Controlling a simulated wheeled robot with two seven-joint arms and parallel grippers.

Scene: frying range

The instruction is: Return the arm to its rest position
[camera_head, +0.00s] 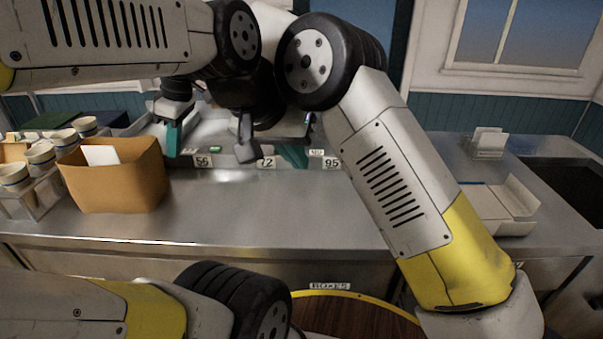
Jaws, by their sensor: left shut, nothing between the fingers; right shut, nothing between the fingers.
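Neither gripper holds anything. I cannot tell how far either one is above the surface behind it.
A steel counter (250,210) runs across, mostly bare at its front. A brown box (115,175) and a rack of cups (40,158) stand at left. Number labels (267,163) line the back. A white open box (505,205) lies at right. A round wooden top (350,315) is below.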

